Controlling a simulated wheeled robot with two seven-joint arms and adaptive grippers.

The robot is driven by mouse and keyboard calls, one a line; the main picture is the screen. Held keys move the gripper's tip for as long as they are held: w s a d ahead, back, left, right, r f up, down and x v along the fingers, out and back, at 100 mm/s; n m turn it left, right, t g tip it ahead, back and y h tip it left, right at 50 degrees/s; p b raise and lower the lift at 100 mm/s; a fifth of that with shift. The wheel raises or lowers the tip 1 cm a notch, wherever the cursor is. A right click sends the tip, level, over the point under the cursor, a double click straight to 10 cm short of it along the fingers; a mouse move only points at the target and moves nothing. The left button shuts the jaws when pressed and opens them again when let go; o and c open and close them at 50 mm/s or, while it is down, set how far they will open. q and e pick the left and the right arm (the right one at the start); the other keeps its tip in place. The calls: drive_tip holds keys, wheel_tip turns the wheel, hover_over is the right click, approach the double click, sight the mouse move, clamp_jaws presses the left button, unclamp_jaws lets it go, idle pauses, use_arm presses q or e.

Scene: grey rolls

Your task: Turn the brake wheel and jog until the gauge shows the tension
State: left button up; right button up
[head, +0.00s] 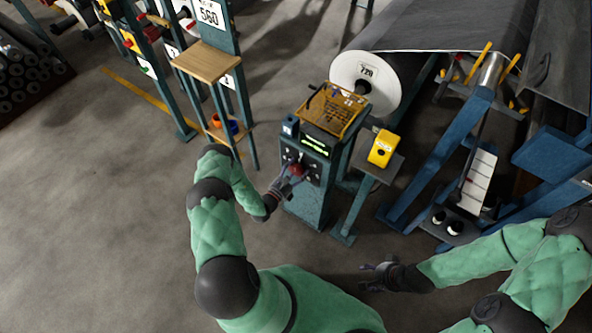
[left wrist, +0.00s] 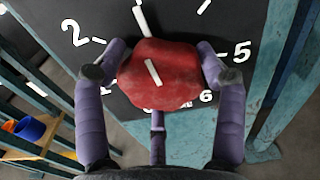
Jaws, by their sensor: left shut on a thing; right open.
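The red brake wheel (left wrist: 160,75) is a knob with a white pointer mark, on a dark dial plate (left wrist: 220,22) with white numbers; 2, 5 and 6 are readable. My left gripper (left wrist: 155,80) is shut on it, fingers on both sides. In the head view the red knob (head: 296,170) sits on the front of a teal console (head: 308,205) with a small lit green display (head: 315,146), too small to read. A white scale (head: 479,182) with a red mark stands on the blue frame at right. My right gripper (head: 370,278) is open and empty, low over the floor.
A yellow box (head: 383,148) sits on a stand right of the console. A yellow wire basket (head: 333,108) tops the console. A large grey roll labelled 720 (head: 364,75) is behind. A wooden-topped stand (head: 206,62) is at left. Floor at left is clear.

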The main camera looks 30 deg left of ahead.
use_arm(q)
drive_tip(key=shift+w+r, duration=0.15)
drive_tip(key=shift+r, duration=0.05)
drive_tip(key=n, duration=0.2)
drive_tip(key=n+b, duration=0.1)
drive_tip(key=n, duration=0.1)
drive_tip(key=n+b, duration=0.1)
drive_tip(key=shift+w+a+n, duration=0.1)
drive_tip(key=shift+a+n, duration=0.15)
drive_tip(key=shift+n, duration=0.15)
drive_tip(key=n+b, duration=0.1)
drive_tip(key=n, duration=0.4)
drive_tip(key=shift+a+r+n+b, duration=0.2)
drive_tip(key=shift+n+b, duration=0.1)
drive_tip(key=shift+b, duration=0.1)
drive_tip(key=shift+f, duration=0.1)
drive_tip(key=o, duration=1.1)
drive_tip(key=shift+f, duration=0.15)
drive_tip(key=shift+d, duration=0.1)
